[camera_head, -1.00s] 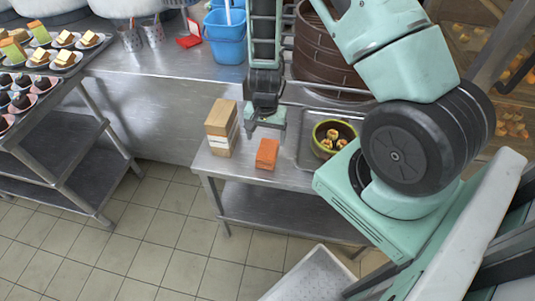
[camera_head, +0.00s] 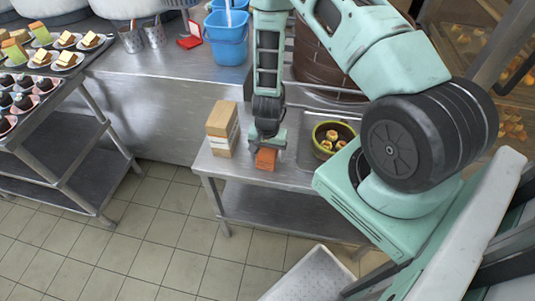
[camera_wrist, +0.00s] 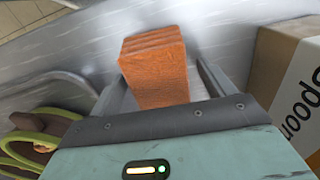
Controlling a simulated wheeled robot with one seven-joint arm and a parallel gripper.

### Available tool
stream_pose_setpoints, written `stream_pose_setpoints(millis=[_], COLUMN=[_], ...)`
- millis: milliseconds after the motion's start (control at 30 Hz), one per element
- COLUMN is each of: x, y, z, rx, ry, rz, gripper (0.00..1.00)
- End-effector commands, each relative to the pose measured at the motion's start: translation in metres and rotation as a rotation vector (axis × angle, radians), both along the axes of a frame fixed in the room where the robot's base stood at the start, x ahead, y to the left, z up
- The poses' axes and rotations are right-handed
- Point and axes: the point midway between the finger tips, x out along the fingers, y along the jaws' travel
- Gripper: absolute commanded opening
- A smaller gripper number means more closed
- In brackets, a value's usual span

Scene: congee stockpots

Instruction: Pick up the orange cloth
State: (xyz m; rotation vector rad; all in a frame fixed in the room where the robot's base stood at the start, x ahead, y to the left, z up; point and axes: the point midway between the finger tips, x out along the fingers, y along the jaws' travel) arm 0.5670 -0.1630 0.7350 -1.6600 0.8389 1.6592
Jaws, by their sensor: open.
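The orange cloth (camera_head: 265,160) lies folded in a small block on the steel side table (camera_head: 290,180). In the wrist view the cloth (camera_wrist: 156,68) is a stack of folded layers, lying between and ahead of my fingers. My gripper (camera_head: 266,146) is just above the cloth and hides its far part. In the wrist view my gripper (camera_wrist: 165,85) is open, with one finger on each side of the cloth. No finger clearly touches it.
A cardboard box (camera_head: 222,128) stands close to the left of the cloth. A green bowl (camera_head: 333,138) with food sits on a tray to the right. A brown steamer (camera_head: 310,65) and a blue bucket (camera_head: 226,38) stand behind.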

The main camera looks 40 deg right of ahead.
Motion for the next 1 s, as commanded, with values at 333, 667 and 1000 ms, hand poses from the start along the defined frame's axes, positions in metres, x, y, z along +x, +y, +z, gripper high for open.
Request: stream_pose_setpoints(millis=[333,667,1000], x=[0.000,0.001,0.001], y=[0.000,0.000,0.000], z=[0.000,0.008,0.059], rx=[0.000,0.000,-0.002], ry=[0.000,-0.001,-0.004], rz=[0.000,0.002,0.003], gripper=[0.33,0.33,0.33])
